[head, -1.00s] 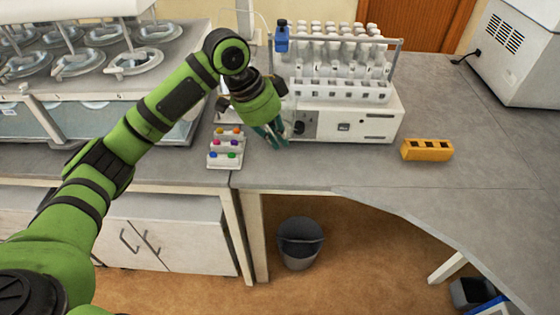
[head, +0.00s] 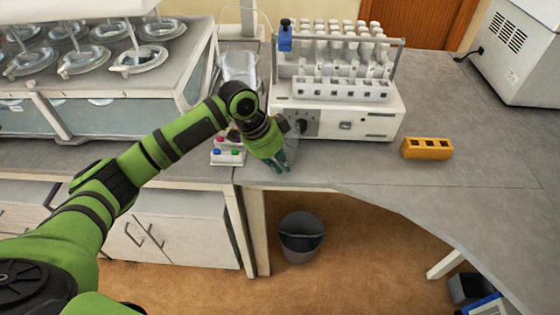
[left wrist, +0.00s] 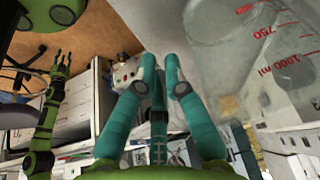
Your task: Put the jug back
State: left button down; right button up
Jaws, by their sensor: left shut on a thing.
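The clear jug with red volume marks (left wrist: 275,65) fills the right side of the left wrist view, right beside my left fingers. My left gripper (left wrist: 168,75) is shut on the jug; the exact contact is hard to see. In the head view the left gripper (head: 281,167) points down near the front edge of the bench, in front of the white apparatus. There only a faint clear edge of the jug shows beside the gripper. My right gripper (left wrist: 59,66) shows small at the left of the left wrist view, its fingers spread and empty.
The white apparatus with a rack of bottles (head: 335,110) stands just behind the left gripper. A button box (head: 228,156) is close on its left. A clear container (head: 239,68) stands behind the arm. A yellow block (head: 427,148) lies to the right; bench around it is clear.

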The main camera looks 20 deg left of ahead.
pick_arm(q)
jog(key=c, duration=1.3)
grip_release()
jog(key=shift+f, duration=0.1)
jog(key=b+v, duration=0.1)
jog(key=v, duration=1.1)
jog(key=shift+r+b, duration=0.2)
jog(key=shift+b, duration=0.15)
